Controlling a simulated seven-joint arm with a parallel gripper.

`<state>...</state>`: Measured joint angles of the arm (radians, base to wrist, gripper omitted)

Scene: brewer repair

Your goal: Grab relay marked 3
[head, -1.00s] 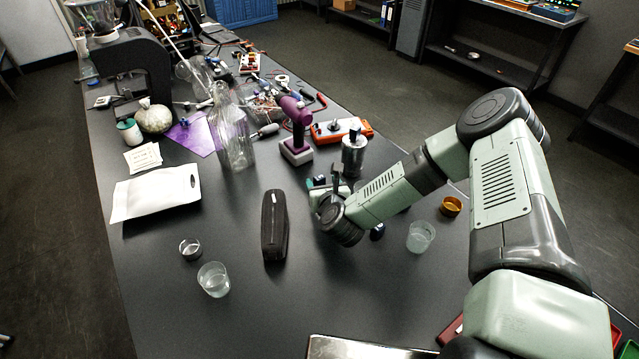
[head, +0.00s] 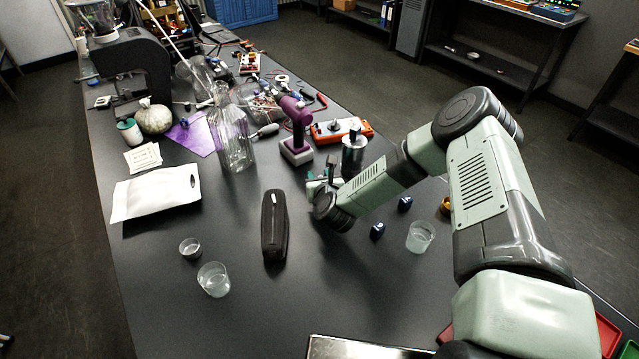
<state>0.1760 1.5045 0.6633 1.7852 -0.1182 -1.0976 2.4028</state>
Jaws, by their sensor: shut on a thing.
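My gripper (head: 322,184) is above the middle of the black table, to the right of the black case and left of the metal cylinder. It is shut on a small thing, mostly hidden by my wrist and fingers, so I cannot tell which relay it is. Two small dark blue blocks, which look like relays, are on the table right of my wrist: a nearer block (head: 377,231) and a farther block (head: 405,204). Their marks are too small to read, and I cannot make out a 3.
A metal cylinder (head: 353,160), a purple device (head: 297,125) and a glass bottle (head: 232,140) stand behind. A clear cup (head: 420,237) is at the right. A bare metal-edged tray (head: 350,347) is at the near edge.

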